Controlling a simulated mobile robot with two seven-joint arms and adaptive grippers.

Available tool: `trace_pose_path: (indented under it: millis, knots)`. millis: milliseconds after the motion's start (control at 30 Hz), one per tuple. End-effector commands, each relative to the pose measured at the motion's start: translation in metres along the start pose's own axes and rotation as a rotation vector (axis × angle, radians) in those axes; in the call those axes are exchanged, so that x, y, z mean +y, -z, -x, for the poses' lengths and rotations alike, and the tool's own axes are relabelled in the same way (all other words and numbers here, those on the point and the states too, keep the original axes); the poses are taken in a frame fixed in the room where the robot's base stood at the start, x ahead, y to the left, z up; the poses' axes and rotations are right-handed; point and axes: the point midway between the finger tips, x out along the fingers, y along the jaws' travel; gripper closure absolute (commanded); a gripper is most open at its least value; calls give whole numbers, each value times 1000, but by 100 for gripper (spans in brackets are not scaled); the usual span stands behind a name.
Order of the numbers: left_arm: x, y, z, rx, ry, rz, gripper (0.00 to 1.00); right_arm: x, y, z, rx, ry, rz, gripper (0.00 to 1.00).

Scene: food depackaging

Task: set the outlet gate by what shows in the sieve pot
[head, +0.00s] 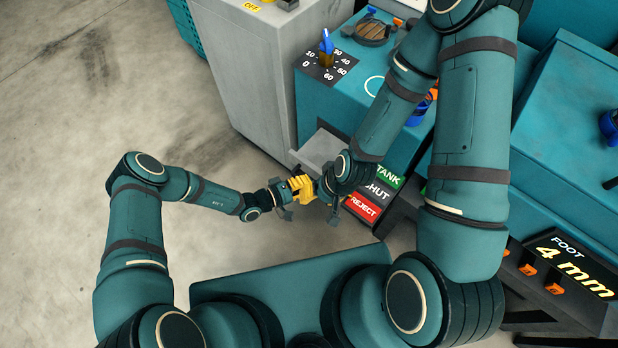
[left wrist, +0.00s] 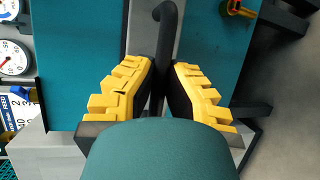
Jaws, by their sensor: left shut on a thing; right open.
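The gate labels read TANK (head: 389,174) in green, a partly covered dark SHUT (head: 378,193) and REJECT (head: 362,208) in red. My left gripper (head: 294,189) is shut on a dark lever with a hooked end (left wrist: 167,40), seen between its yellow fingers in the left wrist view (left wrist: 157,92). My right gripper (head: 309,188) is open, close beside the left one; their yellow fingers overlap in the head view. A blue round vessel (head: 417,116) shows partly behind my right arm; I cannot tell if it is the sieve pot, nor see its contents.
A dial (head: 326,66) with a blue-topped knob and a round brown-topped fitting (head: 372,30) sit on the teal machine. A grey cabinet (head: 262,70) stands left of it. A "FOOT 4 mm" display (head: 570,265) is at lower right. Floor (head: 90,90) at left is clear.

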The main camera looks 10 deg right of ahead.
Motion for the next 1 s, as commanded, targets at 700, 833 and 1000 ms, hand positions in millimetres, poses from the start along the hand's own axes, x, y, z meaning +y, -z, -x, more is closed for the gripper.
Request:
trace_pose_path:
  millis: [700,833,1000]
  knots:
    - [-1,0,11,-2,3,0,57,0,0,0,0,0,0,54]
    - [-1,0,32,0,3,1,57,0,0,0,0,0,0,54]
    - [-2,0,68,0,4,2,57,0,0,0,0,0,0,54]
